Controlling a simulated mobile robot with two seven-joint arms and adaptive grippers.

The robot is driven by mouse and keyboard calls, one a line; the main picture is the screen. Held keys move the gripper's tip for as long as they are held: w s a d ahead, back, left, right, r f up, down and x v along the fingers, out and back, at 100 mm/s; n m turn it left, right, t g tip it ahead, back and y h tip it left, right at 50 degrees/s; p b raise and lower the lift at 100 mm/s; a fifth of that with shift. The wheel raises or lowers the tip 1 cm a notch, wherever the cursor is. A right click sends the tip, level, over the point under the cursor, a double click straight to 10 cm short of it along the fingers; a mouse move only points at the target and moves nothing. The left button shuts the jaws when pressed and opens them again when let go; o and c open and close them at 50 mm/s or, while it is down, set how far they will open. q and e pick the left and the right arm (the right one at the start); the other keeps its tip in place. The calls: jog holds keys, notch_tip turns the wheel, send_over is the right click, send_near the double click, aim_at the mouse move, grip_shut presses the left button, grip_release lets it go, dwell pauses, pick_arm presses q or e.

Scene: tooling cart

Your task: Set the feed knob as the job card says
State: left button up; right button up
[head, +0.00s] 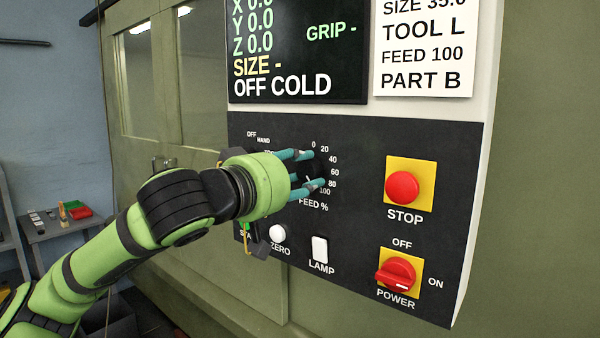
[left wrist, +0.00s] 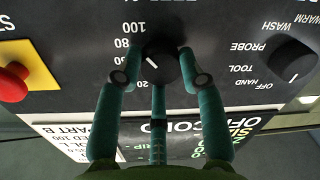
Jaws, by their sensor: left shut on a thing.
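The job card (head: 423,50) is white and reads FEED 100, TOOL L and PART B. The black feed knob (head: 318,167) sits on the dark panel, inside a scale from 0 to 100 marked FEED %. My left gripper (head: 314,171) has its teal fingers shut around this knob. In the left wrist view the feed knob (left wrist: 161,66) shows between the fingertips of the left gripper (left wrist: 159,64). Its white mark slants to the upper left there, on the side of the 80; I cannot tell the exact number. My right gripper is not in view.
A red STOP button (head: 403,187) and a red POWER switch (head: 396,274) are right of the feed knob. A white LAMP switch (head: 320,248) and ZERO button (head: 278,233) are below. A mode knob (left wrist: 293,62) is beside it in the left wrist view. The display (head: 298,50) reads OFF COLD.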

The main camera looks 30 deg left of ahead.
pick_arm(q)
jog(key=shift+m, duration=0.8)
jog(key=o, duration=1.1)
jog(key=shift+o, duration=0.2)
jog(key=shift+s, duration=0.1)
jog(key=s, duration=0.7)
jog(key=shift+s+a+r, duration=0.1)
